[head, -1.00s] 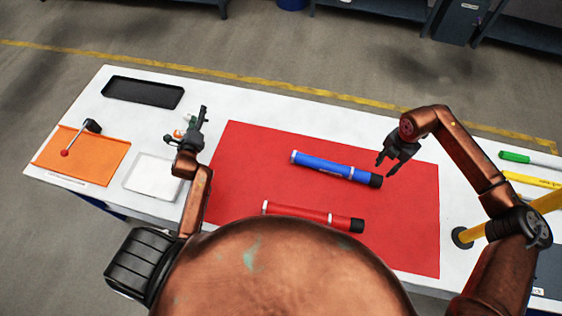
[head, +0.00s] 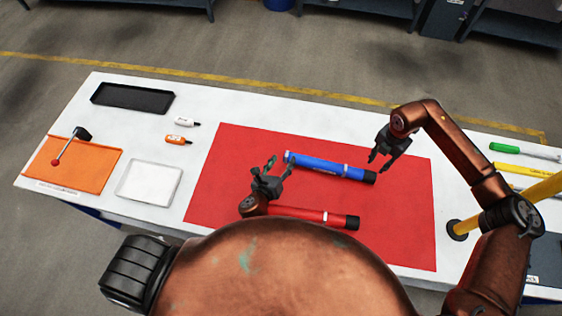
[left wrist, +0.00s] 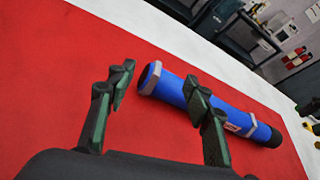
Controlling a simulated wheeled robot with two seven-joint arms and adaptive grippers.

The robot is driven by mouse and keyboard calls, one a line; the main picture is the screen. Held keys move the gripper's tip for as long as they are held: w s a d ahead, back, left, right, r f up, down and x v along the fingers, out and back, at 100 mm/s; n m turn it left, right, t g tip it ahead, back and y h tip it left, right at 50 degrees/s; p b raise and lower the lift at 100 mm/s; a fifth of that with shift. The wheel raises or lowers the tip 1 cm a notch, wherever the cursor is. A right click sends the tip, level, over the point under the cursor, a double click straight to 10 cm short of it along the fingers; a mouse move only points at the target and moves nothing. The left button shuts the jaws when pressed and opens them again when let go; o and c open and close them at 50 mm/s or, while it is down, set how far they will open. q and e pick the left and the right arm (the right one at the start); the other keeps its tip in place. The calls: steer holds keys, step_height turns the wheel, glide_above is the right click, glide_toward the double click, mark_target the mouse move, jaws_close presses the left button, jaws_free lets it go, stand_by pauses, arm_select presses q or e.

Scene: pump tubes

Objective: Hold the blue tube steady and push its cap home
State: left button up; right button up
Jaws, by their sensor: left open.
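The blue tube (head: 318,166) lies on the red mat (head: 400,215), with a black cap (head: 369,177) at its right end and a light ring near each end. My left gripper (head: 280,166) is open and empty, just left of and in front of the tube's left end. In the left wrist view its fingers (left wrist: 162,92) stand apart, and the blue tube (left wrist: 178,92) lies beyond them, partly hidden by the right finger. The black cap (left wrist: 267,135) is at the tube's far end there. My right gripper (head: 379,165) is open and empty, close above and behind the capped end.
A red tube (head: 310,214) lies on the mat in front, partly hidden by my body. Tools (head: 520,150) and a yellow post (head: 500,212) are right.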

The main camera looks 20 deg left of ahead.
mark_target(288, 152)
arm_select(q)
steer(key=x, duration=0.7)
steer(key=shift+w+f, duration=0.1)
steer(key=shift+w, duration=0.1)
steer(key=shift+c, duration=0.3)
steer(key=shift+s, duration=0.1)
jaws_close()
steer(key=shift+f, duration=0.15)
